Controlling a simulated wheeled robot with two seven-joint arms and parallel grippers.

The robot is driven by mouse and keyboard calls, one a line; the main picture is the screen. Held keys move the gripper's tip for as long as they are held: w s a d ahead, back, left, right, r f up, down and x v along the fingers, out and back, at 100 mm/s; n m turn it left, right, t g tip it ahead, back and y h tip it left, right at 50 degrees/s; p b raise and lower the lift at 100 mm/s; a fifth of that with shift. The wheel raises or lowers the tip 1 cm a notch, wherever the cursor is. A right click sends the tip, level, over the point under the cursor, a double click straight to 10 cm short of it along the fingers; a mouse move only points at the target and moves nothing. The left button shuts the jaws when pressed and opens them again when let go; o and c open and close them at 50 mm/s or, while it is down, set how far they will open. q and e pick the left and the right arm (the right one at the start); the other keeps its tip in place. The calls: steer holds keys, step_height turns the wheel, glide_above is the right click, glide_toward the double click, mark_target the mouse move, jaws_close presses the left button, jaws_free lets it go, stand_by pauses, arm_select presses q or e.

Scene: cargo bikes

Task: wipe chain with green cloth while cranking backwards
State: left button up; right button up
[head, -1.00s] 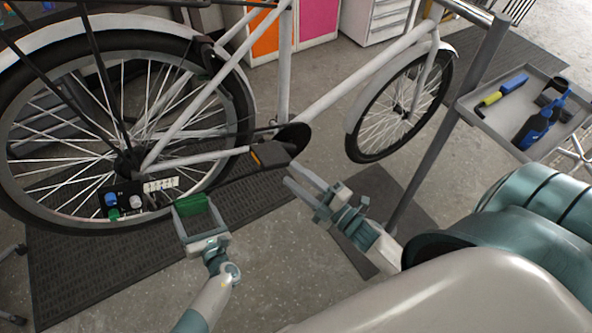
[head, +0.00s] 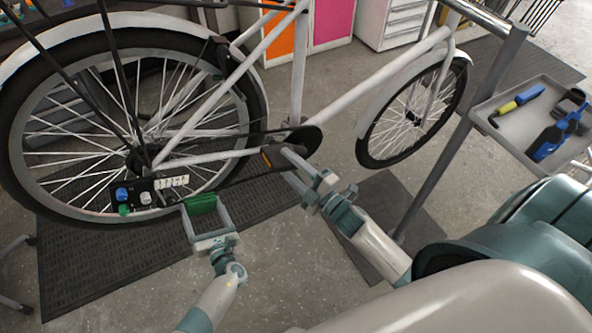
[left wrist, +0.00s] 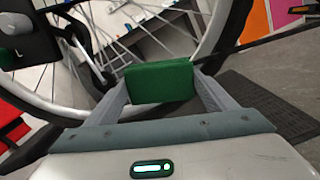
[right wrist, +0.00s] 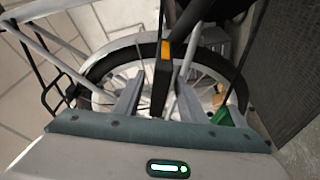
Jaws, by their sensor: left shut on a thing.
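The green cloth (head: 201,204) is a folded block between the fingers of my left gripper (head: 206,211), which is shut on it. In the left wrist view the cloth (left wrist: 159,82) sits between both fingertips, close to the rear wheel. The dark chain run (left wrist: 255,47) stretches right from behind the cloth; I cannot tell if they touch. My right gripper (head: 288,163) is open at the crank's pedal. In the right wrist view the black pedal (right wrist: 160,85) with its orange reflector (right wrist: 165,50) lies between the spread fingers. The chainring (head: 306,139) is just beyond, partly hidden.
A small black panel with coloured knobs (head: 146,194) hangs by the rear hub, left of the cloth. A grey tray (head: 503,123) with a blue bottle and tools stands at right on a post (head: 452,140). A dark mat (head: 95,262) lies below the bike.

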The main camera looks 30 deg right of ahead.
steer(key=shift+x, duration=0.85)
jaws_close()
jaws_free()
steer(key=shift+s, duration=0.1)
